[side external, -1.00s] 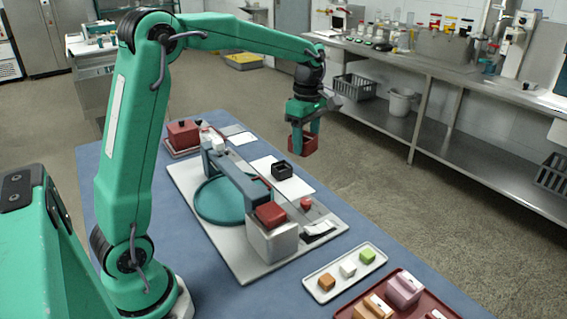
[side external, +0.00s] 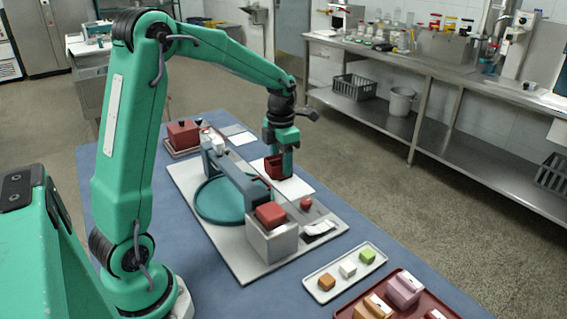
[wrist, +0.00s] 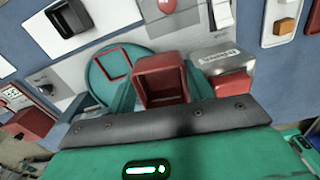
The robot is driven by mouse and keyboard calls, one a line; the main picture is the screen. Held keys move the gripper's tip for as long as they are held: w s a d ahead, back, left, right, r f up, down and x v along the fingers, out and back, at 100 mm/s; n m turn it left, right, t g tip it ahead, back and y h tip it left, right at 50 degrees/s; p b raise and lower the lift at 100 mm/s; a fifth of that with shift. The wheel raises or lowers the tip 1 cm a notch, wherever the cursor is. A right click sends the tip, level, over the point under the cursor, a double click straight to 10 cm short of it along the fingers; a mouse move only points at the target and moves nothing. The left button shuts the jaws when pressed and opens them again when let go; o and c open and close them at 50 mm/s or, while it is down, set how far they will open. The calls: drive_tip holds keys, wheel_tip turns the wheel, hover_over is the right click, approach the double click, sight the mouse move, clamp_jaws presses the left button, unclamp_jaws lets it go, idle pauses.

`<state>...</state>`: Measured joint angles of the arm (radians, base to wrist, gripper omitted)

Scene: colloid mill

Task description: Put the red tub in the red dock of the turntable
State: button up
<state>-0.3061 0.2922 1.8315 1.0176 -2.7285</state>
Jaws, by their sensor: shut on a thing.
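My gripper (side external: 279,160) is shut on the red tub (side external: 274,168), an open-topped square box. In the wrist view the red tub (wrist: 161,80) sits between my fingers, its opening facing the camera. The tub appears held above the work board, near the white mat beyond the blue-grey beam. The teal turntable (wrist: 97,80) lies left of the tub in the wrist view. A red square outline, the red dock (wrist: 109,53), shows on it.
The blue-grey beam (side external: 232,178) spans the turntable, beside a grey block with a red top (side external: 271,214). A black tub (wrist: 68,18) stands on the white mat.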

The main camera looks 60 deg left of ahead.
drive_tip(key=shift+s+a+f+n, duration=0.2)
drive_tip(key=shift+f+n, duration=0.1)
drive_tip(key=shift+n, duration=0.3)
drive_tip(key=a+f, duration=0.2)
drive_tip(key=a, duration=0.2)
drive_tip(key=a+f, duration=0.2)
drive_tip(key=a, duration=0.1)
drive_tip(key=a+f, duration=0.3)
drive_tip(key=a, duration=0.1)
drive_tip(key=shift+s+a, duration=0.1)
drive_tip(key=shift+a, duration=0.25)
drive_tip(key=shift+f, duration=0.1)
drive_tip(key=shift+f, duration=1.9)
drive_tip(key=shift+f, duration=0.35)
